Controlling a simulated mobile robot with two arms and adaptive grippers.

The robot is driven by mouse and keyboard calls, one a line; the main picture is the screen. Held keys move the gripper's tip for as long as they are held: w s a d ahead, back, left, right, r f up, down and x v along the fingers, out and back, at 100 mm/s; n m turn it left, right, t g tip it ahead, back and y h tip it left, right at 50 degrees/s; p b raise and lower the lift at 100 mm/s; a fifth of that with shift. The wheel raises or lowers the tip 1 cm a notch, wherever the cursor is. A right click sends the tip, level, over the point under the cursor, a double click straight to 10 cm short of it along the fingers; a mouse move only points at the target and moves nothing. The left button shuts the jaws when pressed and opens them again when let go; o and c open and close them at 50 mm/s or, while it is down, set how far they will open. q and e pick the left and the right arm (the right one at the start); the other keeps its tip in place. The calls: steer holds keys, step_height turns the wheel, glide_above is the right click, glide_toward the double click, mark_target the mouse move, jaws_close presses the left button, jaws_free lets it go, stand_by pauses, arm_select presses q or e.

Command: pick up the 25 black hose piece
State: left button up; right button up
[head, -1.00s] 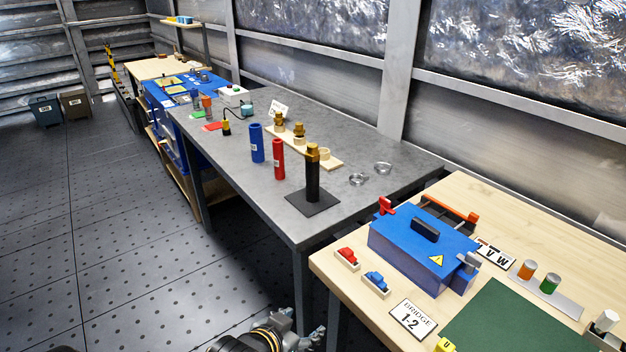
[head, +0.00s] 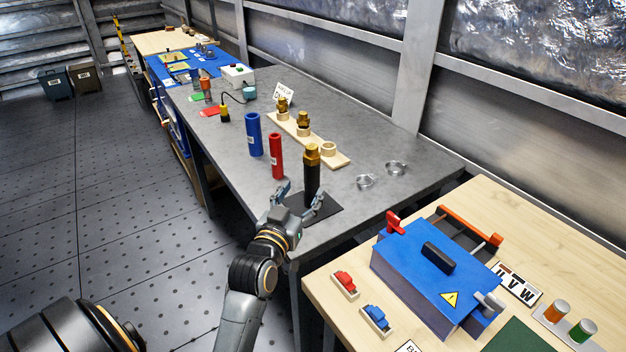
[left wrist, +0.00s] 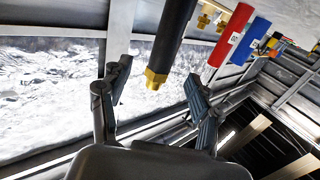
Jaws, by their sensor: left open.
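The black hose piece (head: 312,182) stands upright with a brass fitting on top, on a dark square plate (head: 322,209) at the near end of the grey table. My left gripper (head: 302,194) is open just in front of the hose's lower part, one finger to each side in the picture. In the left wrist view, which looks upside down, the black hose (left wrist: 172,38) and its brass end show between the open fingers of my left gripper (left wrist: 159,76). I cannot tell whether a finger touches it. My right gripper is not in view.
A red hose (head: 276,156) and a blue hose (head: 254,135) stand left of the black one. Behind is a wooden strip (head: 339,159) with brass fittings. Two metal clamp rings (head: 365,182) lie to the right. A wooden table (head: 463,191) with a blue box (head: 432,272) adjoins.

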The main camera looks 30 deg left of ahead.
mark_target(309, 174)
arm_select(q)
steer(key=x, duration=0.3)
steer(key=shift+w+a+f, duration=0.1)
steer(key=shift+w, duration=0.3)
steer(key=shift+w+a+r+p, duration=0.25)
steer(key=shift+w+p, duration=0.05)
steer(key=shift+w, duration=0.2)
steer(key=x, duration=0.3)
steer(key=shift+w+a, duration=0.25)
steer(key=shift+w, duration=0.05)
steer(key=shift+w+a, duration=0.1)
steer(key=shift+w, duration=0.15)
steer(key=shift+c, duration=0.7)
steer(key=c, duration=1.1)
jaws_close()
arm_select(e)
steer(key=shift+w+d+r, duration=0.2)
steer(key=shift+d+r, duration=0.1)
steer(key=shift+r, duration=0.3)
